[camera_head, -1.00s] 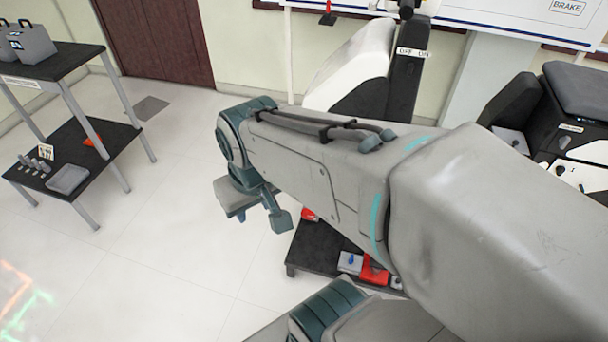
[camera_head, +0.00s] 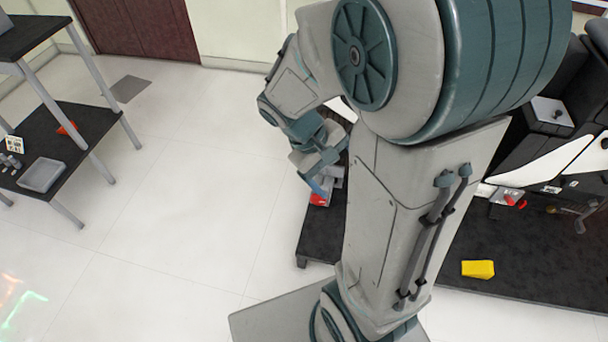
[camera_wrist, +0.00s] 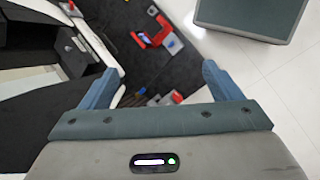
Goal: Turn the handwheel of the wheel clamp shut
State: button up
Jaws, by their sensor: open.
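My gripper (camera_head: 319,172) is open and empty, with its blue fingers pointing down near the left end of the dark platform. In the wrist view my gripper (camera_wrist: 160,82) has its fingers spread wide. A red bracket-shaped fixture (camera_wrist: 138,40) with grey parts and a blue piece lies beyond the fingertips; it may be the wheel clamp, and I cannot make out its handwheel. A smaller red and grey piece (camera_wrist: 167,98) shows between the fingers. In the head view a red and grey fixture (camera_head: 320,198) sits just below the gripper, partly hidden by it.
The dark platform (camera_head: 400,285) carries a yellow block (camera_head: 478,269) and a grey fixture with red parts (camera_head: 507,197). A black and white chassis (camera_head: 570,150) stands at right. A two-tier table (camera_head: 85,135) stands at left. The pale floor (camera_head: 200,190) between is clear.

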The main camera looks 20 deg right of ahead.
jog(key=w+d+f+n+t+h+b, duration=0.1)
jog(key=w+d+f+n+h+b, duration=0.25)
jog(key=f, duration=0.65)
jog(key=w+d+f+n+t+h+b, duration=0.1)
jog(key=w+f+n+h+b, duration=0.25)
jog(key=f+b, duration=0.4)
jog(key=w+d+f+n+t+h+b, duration=0.1)
jog(key=w+d+f+n+h+b, duration=0.25)
jog(key=f, duration=0.85)
jog(key=n+t+y+b, duration=0.5)
jog(key=n+t+b, duration=0.6)
jog(key=n+t, duration=0.4)
send_near(318, 202)
jog(key=shift+n+g, duration=0.35)
jog(key=shift+g, duration=0.05)
jog(key=v, duration=0.2)
jog(key=r+v, duration=0.1)
jog(key=v, duration=0.2)
jog(key=shift+w+d+f+y+b, duration=0.1)
jog(key=shift+w+y+b, duration=0.1)
jog(key=shift+y+b, duration=0.15)
jog(key=b+x, duration=0.4)
jog(key=x, duration=0.8)
jog(key=shift+s, duration=0.1)
jog(key=shift+w+d+b, duration=0.4)
jog(key=shift+w, duration=0.2)
jog(key=shift+r, duration=0.25)
jog(key=c, duration=1)
